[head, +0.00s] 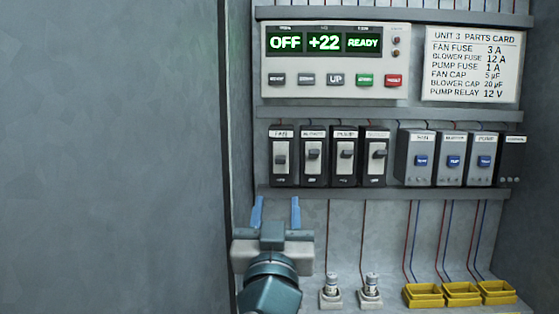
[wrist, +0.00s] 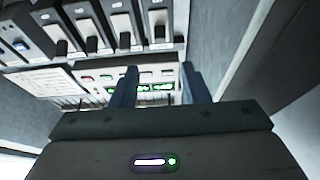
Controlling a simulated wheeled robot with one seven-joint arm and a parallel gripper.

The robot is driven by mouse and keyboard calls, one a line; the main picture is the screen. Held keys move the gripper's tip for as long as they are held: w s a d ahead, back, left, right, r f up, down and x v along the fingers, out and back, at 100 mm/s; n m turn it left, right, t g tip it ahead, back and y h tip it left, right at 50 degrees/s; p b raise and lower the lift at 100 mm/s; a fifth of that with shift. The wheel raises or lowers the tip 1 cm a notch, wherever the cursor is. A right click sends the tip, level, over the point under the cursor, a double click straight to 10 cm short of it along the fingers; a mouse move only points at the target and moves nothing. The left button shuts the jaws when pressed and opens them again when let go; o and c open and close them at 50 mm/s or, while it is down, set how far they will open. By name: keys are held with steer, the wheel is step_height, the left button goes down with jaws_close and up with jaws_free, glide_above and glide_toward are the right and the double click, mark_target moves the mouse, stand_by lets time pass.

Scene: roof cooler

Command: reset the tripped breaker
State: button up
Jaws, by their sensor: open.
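A row of black breakers stands on the middle rail in the head view: the fan breaker (head: 281,157), a second breaker (head: 314,155), the pump breaker (head: 345,155) and a fourth (head: 376,155). The fan breaker's grey lever sits slightly lower than the other levers. Any trip mark is too small to tell. My gripper (head: 276,213) is open and empty, just below the rail under the fan and second breakers. It touches no breaker. In the wrist view my gripper (wrist: 158,85) points toward the panel, seen upside down, with the breakers (wrist: 120,28) along the top.
A control panel (head: 334,89) above reads OFF, +22 and READY. Grey relays (head: 451,156) stand right of the breakers. A parts card (head: 471,63) hangs upper right. Capacitors (head: 371,286) and yellow trays (head: 462,294) lie below. A grey wall (head: 110,150) bounds the left.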

mark_target(280, 163)
steer(key=p+x, duration=0.4)
steer(key=x, duration=0.7)
steer(key=shift+w+r, duration=0.1)
steer(key=shift+w, duration=0.1)
steer(key=shift+w+r+p, duration=0.15)
steer(key=shift+w+p, duration=0.3)
steer(key=shift+w, duration=0.3)
jaws_close()
